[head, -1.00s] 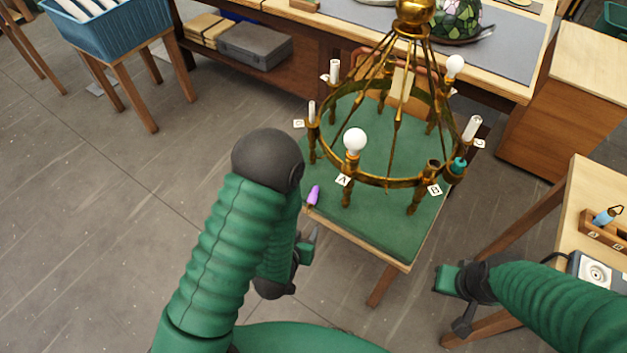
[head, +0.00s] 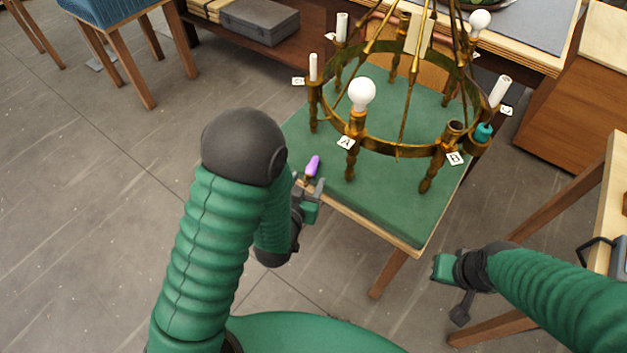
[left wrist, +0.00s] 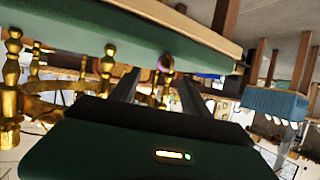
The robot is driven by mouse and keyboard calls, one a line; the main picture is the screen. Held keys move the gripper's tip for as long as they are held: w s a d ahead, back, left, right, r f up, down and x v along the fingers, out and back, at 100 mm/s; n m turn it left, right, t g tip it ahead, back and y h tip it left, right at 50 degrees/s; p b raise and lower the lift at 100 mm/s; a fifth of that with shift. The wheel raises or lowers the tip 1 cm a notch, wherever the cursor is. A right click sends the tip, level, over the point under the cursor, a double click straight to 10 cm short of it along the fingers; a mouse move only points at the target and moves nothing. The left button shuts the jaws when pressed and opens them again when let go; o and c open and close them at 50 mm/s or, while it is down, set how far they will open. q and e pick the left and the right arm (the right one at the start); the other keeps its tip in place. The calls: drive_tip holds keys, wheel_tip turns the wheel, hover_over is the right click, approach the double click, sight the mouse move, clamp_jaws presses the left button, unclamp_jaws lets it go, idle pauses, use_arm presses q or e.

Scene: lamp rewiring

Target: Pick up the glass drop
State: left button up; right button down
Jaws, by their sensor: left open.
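A small purple glass drop (head: 312,166) lies near the front left edge of the green-topped table (head: 385,212), beside the chandelier. It also shows in the left wrist view (left wrist: 165,62), beyond and between the two dark fingers. My left gripper (head: 311,187) is open and empty at that table edge, just short of the drop in the head view. Its fingers (left wrist: 163,95) show apart in the left wrist view, which looks upside down. My right gripper (head: 444,268) is at the lower right, away from the drop; its jaws are not clear.
A brass chandelier (head: 404,150) stands on the green table, with a white bulb (head: 361,93), candle sleeves and letter tags. A teal piece (head: 484,132) is at its right rim. A wooden table (head: 612,200) is at the right.

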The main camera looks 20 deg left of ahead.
sight(308, 174)
use_arm(q)
drive_tip(key=shift+w+a+f+b, duration=0.1)
drive_tip(key=shift+w+f+b, duration=0.35)
drive_tip(key=shift+f+b, duration=0.2)
drive_tip(key=shift+w+a+r+b, duration=0.15)
drive_tip(key=shift+w+a+b, duration=0.15)
drive_tip(key=shift+b, duration=0.2)
drive_tip(key=shift+w+f, duration=0.2)
drive_tip(key=shift+w, duration=0.2)
drive_tip(key=b+x, duration=0.1)
drive_tip(key=x, duration=0.3)
drive_tip(key=shift+w+f, duration=0.1)
drive_tip(key=shift+f, duration=0.05)
drive_tip(key=shift+c, duration=0.3)
use_arm(e)
drive_tip(key=f, duration=0.4)
drive_tip(key=shift+a+f, duration=0.25)
drive_tip(key=shift+f, duration=0.15)
use_arm(q)
drive_tip(key=shift+c, duration=1.1)
clamp_jaws()
